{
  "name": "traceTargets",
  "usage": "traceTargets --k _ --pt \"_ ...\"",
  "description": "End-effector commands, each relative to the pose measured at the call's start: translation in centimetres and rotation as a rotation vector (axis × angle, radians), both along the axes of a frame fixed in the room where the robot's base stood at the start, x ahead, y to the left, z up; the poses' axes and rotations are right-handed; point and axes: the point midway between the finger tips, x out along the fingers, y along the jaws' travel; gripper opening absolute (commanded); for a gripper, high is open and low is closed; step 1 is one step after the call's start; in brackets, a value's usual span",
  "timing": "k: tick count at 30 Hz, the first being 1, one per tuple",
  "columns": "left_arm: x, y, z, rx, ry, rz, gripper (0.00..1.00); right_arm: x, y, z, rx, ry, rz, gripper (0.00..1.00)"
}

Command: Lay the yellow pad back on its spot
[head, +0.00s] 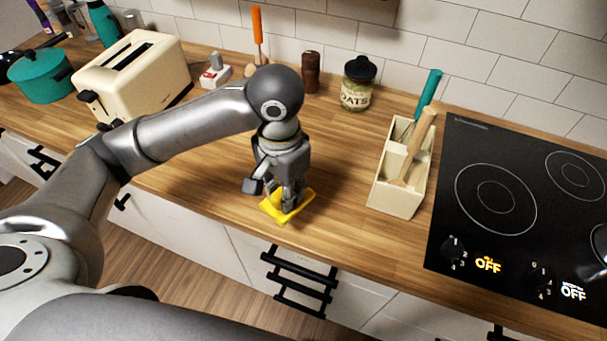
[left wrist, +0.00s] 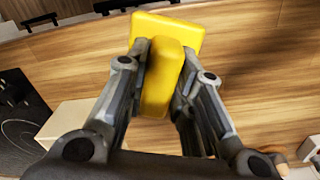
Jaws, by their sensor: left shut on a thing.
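The yellow pad (head: 272,209) is low over the wooden counter near its front edge; I cannot tell whether it touches the wood. In the left wrist view the pad (left wrist: 190,36) shows as a flat square plate with a raised yellow block on it. My left gripper (head: 289,200) points down from above and is shut on the block; in the left wrist view its fingers (left wrist: 160,75) stand on both sides of it. The gripper hides part of the pad in the head view. My right gripper does not show.
A cream utensil box (head: 397,201) stands to the right, beside the black hob (head: 480,170). An oats jar (head: 358,85) and a brown mill (head: 310,72) stand behind. A cream toaster (head: 135,80) and teal pot (head: 45,75) are at left. Counter around the pad is clear.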

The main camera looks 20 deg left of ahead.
Motion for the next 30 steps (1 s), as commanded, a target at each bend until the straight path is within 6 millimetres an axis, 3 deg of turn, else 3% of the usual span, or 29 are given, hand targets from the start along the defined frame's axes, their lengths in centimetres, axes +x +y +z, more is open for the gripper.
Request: traceTargets --k 1,12,18,23,30 --pt "0.3 -1.1 0.8 -0.006 -0.001 -0.102 0.04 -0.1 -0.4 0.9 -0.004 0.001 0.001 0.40" --pt "1.9 -7.5 2.5 -0.008 -0.016 -0.869 0.04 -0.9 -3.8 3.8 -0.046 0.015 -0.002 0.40" --pt "2.1 -9.6 3.0 -0.001 -0.019 -1.128 0.04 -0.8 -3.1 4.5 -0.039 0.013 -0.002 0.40" --pt "2.5 -9.8 2.8 0.000 -0.019 -1.203 0.04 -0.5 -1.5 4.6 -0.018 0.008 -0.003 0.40" --pt "6.1 -6.5 0.8 0.001 -0.015 -1.203 0.04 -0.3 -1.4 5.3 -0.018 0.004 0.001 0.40"
